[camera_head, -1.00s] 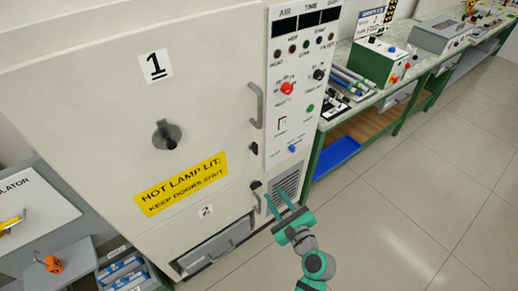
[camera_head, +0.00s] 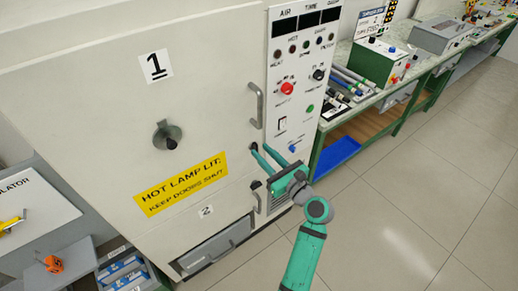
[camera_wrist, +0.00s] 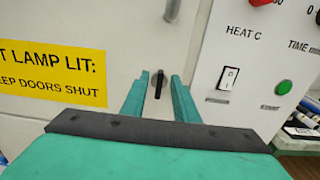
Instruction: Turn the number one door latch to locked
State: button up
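The number one door (camera_head: 100,110) is a large cream panel with a "1" label. Its latch (camera_head: 253,147) is a small black lever at the door's right edge, below the handle, partly hidden by my fingers in the head view. In the wrist view the latch (camera_wrist: 158,84) stands close to vertical between my two fingers, with a gap on each side. My gripper (camera_head: 260,147) has teal fingers pointing at the latch. In the wrist view the gripper (camera_wrist: 161,76) is open, with nothing held. Whether the fingertips reach past the lever cannot be told.
The vertical door handle (camera_head: 256,105) is just above the fingers. The control panel with switches and knobs (camera_head: 288,88) is close on the right. A second latch (camera_head: 256,185) and the number two door are below. The floor (camera_head: 400,200) at right is clear.

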aim_at(255, 148)
jog(key=shift+x, duration=1.4)
jog(key=shift+w, duration=0.1)
grip_shut()
jog(key=shift+d, duration=0.1)
